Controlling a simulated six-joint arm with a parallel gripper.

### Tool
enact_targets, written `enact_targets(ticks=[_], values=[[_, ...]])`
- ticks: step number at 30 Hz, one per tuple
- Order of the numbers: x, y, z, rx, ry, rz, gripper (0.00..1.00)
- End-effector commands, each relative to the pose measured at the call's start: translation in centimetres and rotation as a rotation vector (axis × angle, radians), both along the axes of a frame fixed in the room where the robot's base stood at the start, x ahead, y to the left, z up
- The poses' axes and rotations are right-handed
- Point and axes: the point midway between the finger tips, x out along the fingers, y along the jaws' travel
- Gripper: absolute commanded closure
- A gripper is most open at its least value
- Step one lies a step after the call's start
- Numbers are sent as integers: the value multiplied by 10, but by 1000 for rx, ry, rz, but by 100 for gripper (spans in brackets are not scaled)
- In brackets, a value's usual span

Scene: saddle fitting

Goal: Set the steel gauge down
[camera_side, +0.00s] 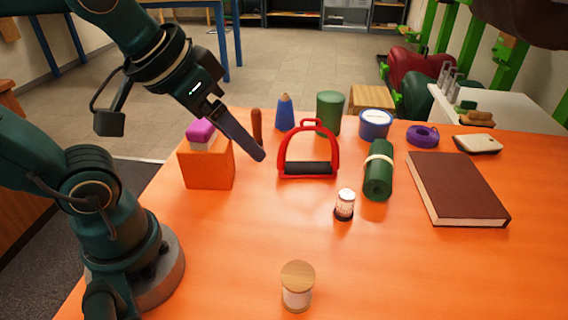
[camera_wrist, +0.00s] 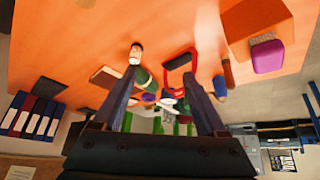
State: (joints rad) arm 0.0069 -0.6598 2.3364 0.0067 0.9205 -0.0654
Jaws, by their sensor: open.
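I cannot make out a steel gauge in either view. My gripper (camera_side: 259,155) is open, reaching down to the right above the table beside the orange block; its two fingers also stand apart in the wrist view (camera_wrist: 160,78), with nothing seen held between them. In the side view the fingertips appear just left of the red stirrup (camera_side: 283,160) with its black tread, which stands upright. The stirrup also shows between the fingers in the wrist view (camera_wrist: 168,74), farther off. Whether the fingertips touch anything is not clear.
An orange block (camera_side: 208,172) bears a purple-and-white piece (camera_side: 201,134). Behind stand a brown handle (camera_side: 257,126), blue cone (camera_side: 284,115), green cup (camera_side: 329,112) and blue tub (camera_side: 375,124). A green roll (camera_side: 378,176), small jar (camera_side: 344,205), book (camera_side: 455,188) and wooden-lidded jar (camera_side: 297,285) surround clear tabletop.

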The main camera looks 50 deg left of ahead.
Motion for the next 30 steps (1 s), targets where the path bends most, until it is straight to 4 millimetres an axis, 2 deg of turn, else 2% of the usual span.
enact_targets(ticks=[5, 11, 17, 21, 26, 30], values=[[42, -6, 17, -15, 29, 11, 26], [93, -18, 13, -26, 92, 10, 26], [140, -34, -16, -25, 174, 2, 26], [163, -47, -49, -15, 243, -13, 26], [175, -59, -88, 1, 320, -36, 26], [172, -64, -112, 14, 376, -49, 26]])
